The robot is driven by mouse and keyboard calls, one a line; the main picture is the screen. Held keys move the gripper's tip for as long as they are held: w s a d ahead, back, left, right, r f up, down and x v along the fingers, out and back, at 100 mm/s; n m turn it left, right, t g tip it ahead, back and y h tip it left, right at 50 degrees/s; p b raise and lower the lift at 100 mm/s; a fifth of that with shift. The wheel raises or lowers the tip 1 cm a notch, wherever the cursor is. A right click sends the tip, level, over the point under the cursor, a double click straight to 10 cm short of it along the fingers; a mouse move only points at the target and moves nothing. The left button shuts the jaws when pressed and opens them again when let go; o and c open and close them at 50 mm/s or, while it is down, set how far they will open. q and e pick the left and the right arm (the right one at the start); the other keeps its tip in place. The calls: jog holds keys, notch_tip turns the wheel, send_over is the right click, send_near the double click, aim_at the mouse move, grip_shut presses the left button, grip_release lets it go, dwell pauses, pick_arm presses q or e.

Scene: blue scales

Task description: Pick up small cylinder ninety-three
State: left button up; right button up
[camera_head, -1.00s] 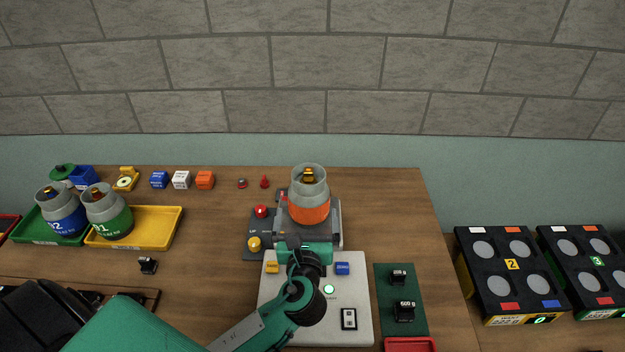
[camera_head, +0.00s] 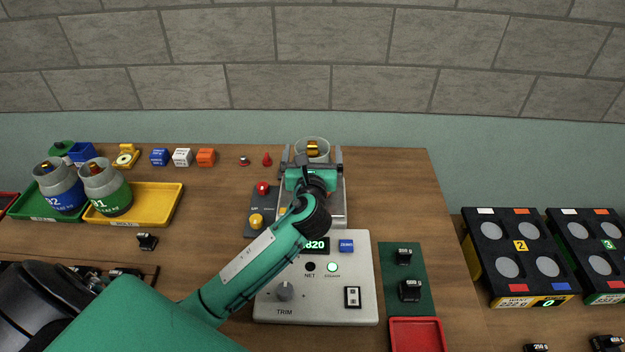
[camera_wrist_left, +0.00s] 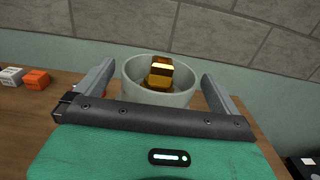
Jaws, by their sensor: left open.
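A small gas cylinder (camera_head: 312,146) with a grey collar and a brass valve stands upright on the scale's platform (camera_head: 338,215). Its body is hidden behind my arm in the head view, and its number does not show. My left gripper (camera_head: 312,160) is open at the cylinder, with one finger on each side of it. In the left wrist view the collar and brass valve of the cylinder (camera_wrist_left: 160,92) stand between the spread fingers of the left gripper (camera_wrist_left: 158,88). Whether the fingers touch it I cannot tell. My right gripper is not in view.
The scale's panel (camera_head: 320,300) is in front. A green mat (camera_head: 405,300) with black weights and a red tray (camera_head: 416,335) lie right.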

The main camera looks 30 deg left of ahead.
pick_arm(q)
jog(key=shift+x, duration=0.85)
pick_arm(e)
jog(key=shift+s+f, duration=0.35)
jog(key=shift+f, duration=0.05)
pick_arm(q)
jog(key=shift+c, duration=0.2)
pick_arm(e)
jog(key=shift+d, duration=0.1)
pick_arm(q)
jog(key=c, duration=1.5)
jog(key=shift+r, duration=0.1)
jog(key=c, duration=0.5)
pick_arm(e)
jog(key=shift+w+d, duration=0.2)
pick_arm(q)
jog(key=shift+c, duration=0.2)
